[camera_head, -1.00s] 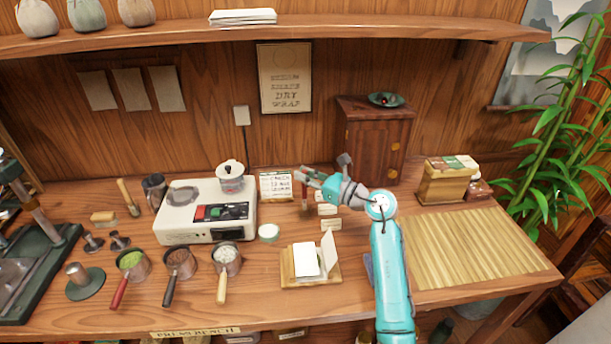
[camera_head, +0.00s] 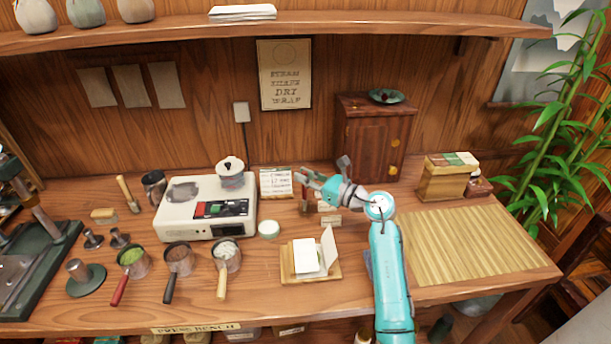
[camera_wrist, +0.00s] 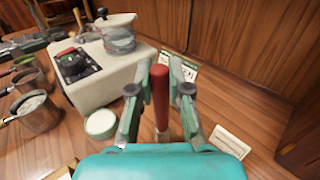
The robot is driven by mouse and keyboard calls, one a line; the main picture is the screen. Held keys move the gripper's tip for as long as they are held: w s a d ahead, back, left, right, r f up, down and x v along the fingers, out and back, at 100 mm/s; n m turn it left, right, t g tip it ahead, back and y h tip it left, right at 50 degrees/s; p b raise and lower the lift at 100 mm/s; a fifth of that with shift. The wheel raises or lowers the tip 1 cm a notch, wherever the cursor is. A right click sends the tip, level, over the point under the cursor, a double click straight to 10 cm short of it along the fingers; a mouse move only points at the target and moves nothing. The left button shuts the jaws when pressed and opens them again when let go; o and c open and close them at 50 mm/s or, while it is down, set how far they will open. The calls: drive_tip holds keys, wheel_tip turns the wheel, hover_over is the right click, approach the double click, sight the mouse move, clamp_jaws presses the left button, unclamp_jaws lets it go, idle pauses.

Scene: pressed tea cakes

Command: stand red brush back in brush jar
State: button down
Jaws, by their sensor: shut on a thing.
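The red brush (camera_wrist: 160,95) stands nearly upright between my gripper's fingers in the wrist view. In the head view it is a small dark red upright shape (camera_head: 304,193) below the fingertips. My gripper (camera_head: 304,176) is shut on it, just right of the white card with writing. The fingers (camera_wrist: 161,82) also show on both sides of the red handle in the wrist view. The brush's lower end is hard to make out, and I cannot tell whether it touches the table. A dark grey jar (camera_head: 153,187) behind the white steamer's left side may be the brush jar.
The white steamer (camera_head: 181,216) with a lidded pot stands left of my gripper. A small pale cup (camera_head: 268,229) and a written card (camera_head: 276,183) are close by. A wooden cabinet (camera_head: 371,140) stands behind to the right. The slatted mat (camera_head: 470,245) is bare.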

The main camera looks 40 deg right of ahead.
drive_tip(key=shift+f, duration=0.65)
idle(0.5)
drive_tip(key=c, duration=1)
unclamp_jaws()
drive_tip(key=shift+c, duration=0.2)
drive_tip(key=shift+s, duration=0.1)
drive_tip(key=v, duration=1.2)
